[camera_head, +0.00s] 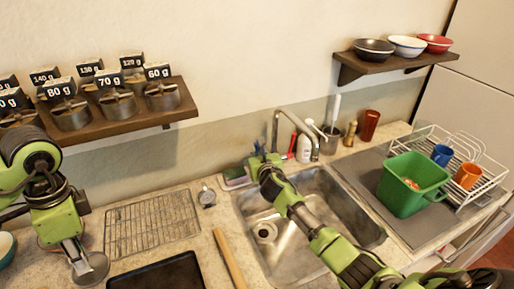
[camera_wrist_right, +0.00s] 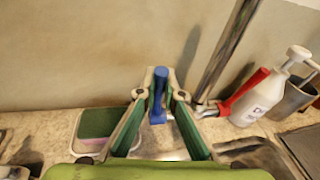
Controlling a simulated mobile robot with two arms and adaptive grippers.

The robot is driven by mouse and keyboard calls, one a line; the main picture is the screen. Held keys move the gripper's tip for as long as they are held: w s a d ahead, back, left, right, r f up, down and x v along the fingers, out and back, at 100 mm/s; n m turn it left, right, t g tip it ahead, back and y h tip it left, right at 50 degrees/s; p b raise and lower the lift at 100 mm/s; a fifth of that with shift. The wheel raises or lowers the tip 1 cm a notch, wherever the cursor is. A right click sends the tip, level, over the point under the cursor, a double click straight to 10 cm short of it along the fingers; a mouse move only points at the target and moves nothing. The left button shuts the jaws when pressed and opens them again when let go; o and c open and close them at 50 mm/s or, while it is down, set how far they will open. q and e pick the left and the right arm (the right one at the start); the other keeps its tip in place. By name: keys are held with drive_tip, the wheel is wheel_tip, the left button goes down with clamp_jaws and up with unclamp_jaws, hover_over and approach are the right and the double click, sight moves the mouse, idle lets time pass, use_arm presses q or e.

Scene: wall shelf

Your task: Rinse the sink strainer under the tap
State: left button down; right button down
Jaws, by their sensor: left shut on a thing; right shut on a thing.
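The sink strainer (camera_head: 92,270) is a round grey metal disc at the lower left of the head view. My left gripper (camera_head: 76,254) is shut on it above the counter, left of the sink. The sink (camera_head: 325,212) is a steel basin partly covered by my right arm. The tap (camera_head: 292,117) rises behind it with a curved spout. My right gripper (camera_head: 262,160) is shut on the tap's blue handle (camera_wrist_right: 157,93), which stands between its fingers in the right wrist view. The tap's red handle (camera_wrist_right: 246,87) is to the right. I see no running water.
A wire rack (camera_head: 150,220), a dark tray (camera_head: 158,274) and a wooden stick (camera_head: 228,258) lie between the strainer and the sink. A green sponge (camera_wrist_right: 97,123) is beside the blue handle. A green bin (camera_head: 412,185) and dish rack (camera_head: 487,190) stand at right.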

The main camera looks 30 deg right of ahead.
drive_tip(key=c, duration=2.1)
unclamp_jaws()
drive_tip(key=shift+w, duration=0.1)
drive_tip(key=shift+c, duration=0.2)
drive_tip(key=v, duration=1.2)
drive_tip(key=shift+a+f, duration=0.15)
drive_tip(key=shift+f, duration=0.05)
